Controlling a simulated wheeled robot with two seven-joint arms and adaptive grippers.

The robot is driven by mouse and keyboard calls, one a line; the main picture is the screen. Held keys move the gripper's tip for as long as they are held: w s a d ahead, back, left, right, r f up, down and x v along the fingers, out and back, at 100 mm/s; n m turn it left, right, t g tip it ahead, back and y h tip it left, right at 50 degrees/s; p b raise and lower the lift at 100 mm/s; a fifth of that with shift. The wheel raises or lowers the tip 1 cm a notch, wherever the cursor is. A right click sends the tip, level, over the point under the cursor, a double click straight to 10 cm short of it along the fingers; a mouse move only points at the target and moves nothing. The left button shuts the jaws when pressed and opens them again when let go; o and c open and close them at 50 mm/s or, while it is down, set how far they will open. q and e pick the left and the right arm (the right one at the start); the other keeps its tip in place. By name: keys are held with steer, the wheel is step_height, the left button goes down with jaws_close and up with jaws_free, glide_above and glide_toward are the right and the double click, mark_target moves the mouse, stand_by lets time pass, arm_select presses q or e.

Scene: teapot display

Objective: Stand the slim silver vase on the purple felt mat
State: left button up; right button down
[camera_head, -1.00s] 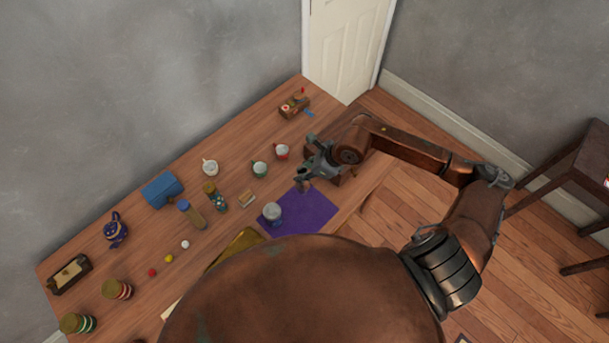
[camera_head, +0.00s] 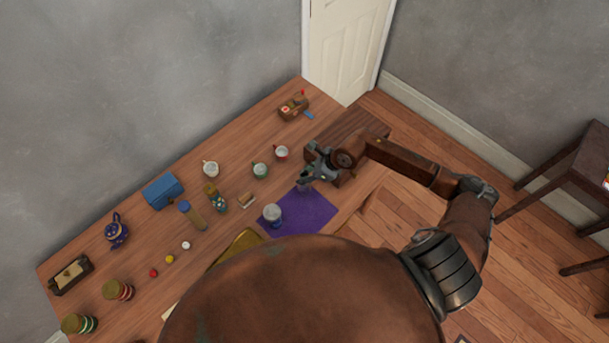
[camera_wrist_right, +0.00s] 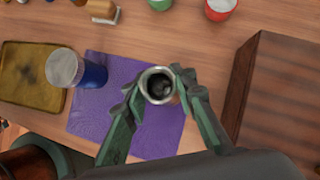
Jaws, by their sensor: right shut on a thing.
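The slim silver vase (camera_wrist_right: 158,84) shows in the right wrist view as a round, open metal mouth seen from above, with a dark inside. My right gripper (camera_wrist_right: 158,92) is shut on it, one finger on each side. The purple felt mat (camera_wrist_right: 150,130) lies beneath the vase in that view. The vase's foot is hidden, so I cannot tell whether it touches the mat. In the head view my right gripper (camera_head: 305,184) is over the upper part of the mat (camera_head: 312,212). My left gripper is not in view.
A blue cup with a pale top (camera_head: 272,214) stands at the mat's left side, near a gold tray (camera_head: 236,243). A brown wooden box (camera_wrist_right: 275,95) is right of the mat.

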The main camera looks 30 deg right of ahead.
steer(key=c, duration=1.6)
jaws_free()
steer(key=v, duration=1.2)
steer(key=shift+b, duration=0.4)
